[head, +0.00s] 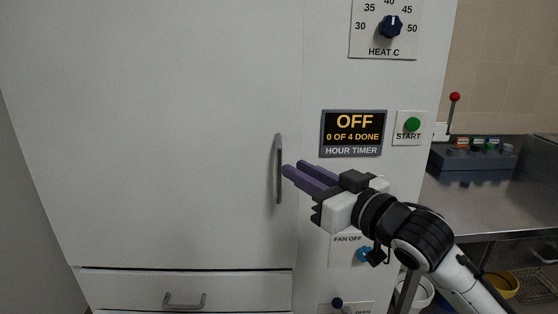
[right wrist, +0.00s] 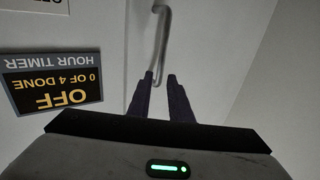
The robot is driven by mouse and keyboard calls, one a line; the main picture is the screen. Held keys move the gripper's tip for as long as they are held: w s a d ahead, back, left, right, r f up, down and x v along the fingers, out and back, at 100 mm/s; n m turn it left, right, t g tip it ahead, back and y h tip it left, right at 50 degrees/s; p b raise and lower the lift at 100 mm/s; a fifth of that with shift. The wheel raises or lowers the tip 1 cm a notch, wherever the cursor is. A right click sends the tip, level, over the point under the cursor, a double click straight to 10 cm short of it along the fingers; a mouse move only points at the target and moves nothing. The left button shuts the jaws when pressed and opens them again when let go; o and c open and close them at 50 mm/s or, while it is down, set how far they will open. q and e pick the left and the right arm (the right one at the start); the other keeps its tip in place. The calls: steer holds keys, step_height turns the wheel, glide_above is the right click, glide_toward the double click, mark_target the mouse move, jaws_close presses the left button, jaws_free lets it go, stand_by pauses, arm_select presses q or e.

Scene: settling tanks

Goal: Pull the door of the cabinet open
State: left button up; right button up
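The cabinet's large white door (head: 160,130) fills the left of the head view and looks shut. Its grey vertical bar handle (head: 278,168) is near its right edge. My right gripper (head: 291,168) is just to the right of the handle, with its two dark purple fingers pointing at it. In the right wrist view the handle (right wrist: 161,40) lines up with the gap between the fingertips (right wrist: 160,77). The fingers are a little apart with nothing gripped; I cannot tell whether they touch the handle. My left gripper is not in view.
Right of the door is a panel with a heat dial (head: 390,27), a timer display (head: 353,133) reading OFF and a green start button (head: 412,125). A drawer (head: 185,290) is below the door. A steel counter (head: 470,205) stands at right.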

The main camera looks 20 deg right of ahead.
mark_target(280, 161)
steer(key=x, duration=0.7)
steer(key=shift+w, duration=0.25)
jaws_close()
